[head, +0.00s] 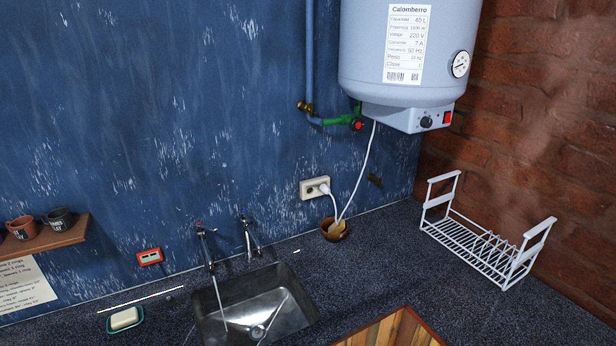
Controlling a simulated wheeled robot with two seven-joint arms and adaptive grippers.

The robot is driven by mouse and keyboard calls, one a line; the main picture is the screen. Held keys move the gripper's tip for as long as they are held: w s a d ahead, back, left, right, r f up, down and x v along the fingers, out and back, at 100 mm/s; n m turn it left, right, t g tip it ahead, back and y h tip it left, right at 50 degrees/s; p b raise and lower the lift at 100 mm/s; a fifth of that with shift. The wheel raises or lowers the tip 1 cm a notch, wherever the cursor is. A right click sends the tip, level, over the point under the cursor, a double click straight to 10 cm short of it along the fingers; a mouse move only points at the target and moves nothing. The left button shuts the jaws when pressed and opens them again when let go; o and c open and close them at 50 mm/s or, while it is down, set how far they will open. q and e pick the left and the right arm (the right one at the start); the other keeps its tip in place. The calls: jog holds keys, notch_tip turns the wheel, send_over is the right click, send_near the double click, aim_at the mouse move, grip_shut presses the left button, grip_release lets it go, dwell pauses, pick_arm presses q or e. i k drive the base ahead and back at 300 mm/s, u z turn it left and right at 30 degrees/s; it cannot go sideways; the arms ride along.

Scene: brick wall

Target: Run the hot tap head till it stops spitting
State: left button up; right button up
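Two metal taps stand at the back edge of the sink (287,319). The left tap (205,240) has a small reddish mark on its head, which suggests the hot one. A thin pale stream (219,302) runs from it down into the basin. Whether it spits or runs evenly cannot be told from one frame. The right tap (249,236) shows no clear stream. Neither of my grippers is in view.
A water heater (405,50) hangs on the wall, its cord reaching a socket (314,187). A bowl (335,230), a white rack (480,245), a soap dish (125,320) and a wooden board (395,330) are on the counter. Two cups stand on a shelf (45,240).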

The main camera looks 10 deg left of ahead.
aim_at(199, 226)
jog(key=z, duration=0.05)
jog(key=k, duration=0.5)
jog(key=u, duration=1.2)
jog(key=i, duration=0.95)
jog(key=z, duration=0.45)
